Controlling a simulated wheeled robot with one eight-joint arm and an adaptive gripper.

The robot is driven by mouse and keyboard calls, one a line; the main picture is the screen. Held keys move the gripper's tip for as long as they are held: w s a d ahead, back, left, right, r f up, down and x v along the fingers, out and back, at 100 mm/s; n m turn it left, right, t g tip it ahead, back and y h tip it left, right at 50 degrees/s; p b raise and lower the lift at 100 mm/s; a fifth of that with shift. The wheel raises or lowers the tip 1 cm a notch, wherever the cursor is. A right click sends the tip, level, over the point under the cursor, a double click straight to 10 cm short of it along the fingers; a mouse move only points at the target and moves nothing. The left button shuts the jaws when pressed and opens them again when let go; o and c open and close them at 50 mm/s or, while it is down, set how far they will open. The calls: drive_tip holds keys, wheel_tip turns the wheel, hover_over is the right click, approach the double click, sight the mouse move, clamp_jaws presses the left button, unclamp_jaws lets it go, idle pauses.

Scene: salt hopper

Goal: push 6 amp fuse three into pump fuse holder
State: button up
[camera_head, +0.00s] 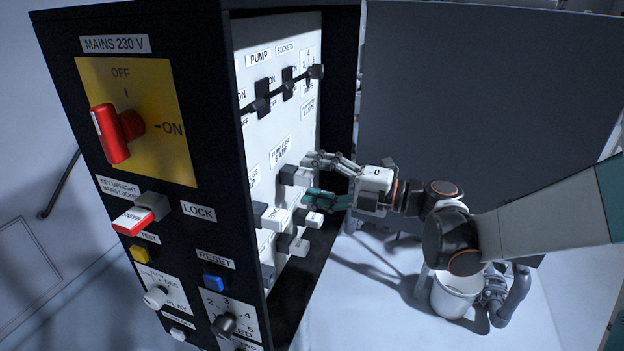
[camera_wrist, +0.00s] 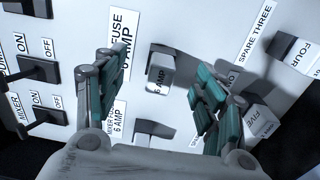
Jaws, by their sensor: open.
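A grey block fuse marked 6 AMP (camera_wrist: 160,72) stands out from the white panel in the wrist view, beside the PUMP FUSE 6 AMP label (camera_wrist: 120,45). In the head view it appears to be the grey block (camera_head: 292,175) by my gripper. My gripper (camera_head: 309,179) is open, its fingers apart on either side of this fuse, with a gap visible on both sides in the wrist view (camera_wrist: 152,78). The holder behind the fuse is mostly hidden, and I cannot tell how deep the fuse sits. The SPARE THREE label (camera_wrist: 256,28) is to the right.
Fuses marked FOUR (camera_wrist: 293,50) and FIVE (camera_wrist: 262,120) stick out right of my fingers. In the head view, the black cabinet's front carries a red mains handle (camera_head: 113,133).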

sight(313, 179)
drive_tip(key=shift+v, duration=2.55)
drive_tip(key=v, duration=1.2)
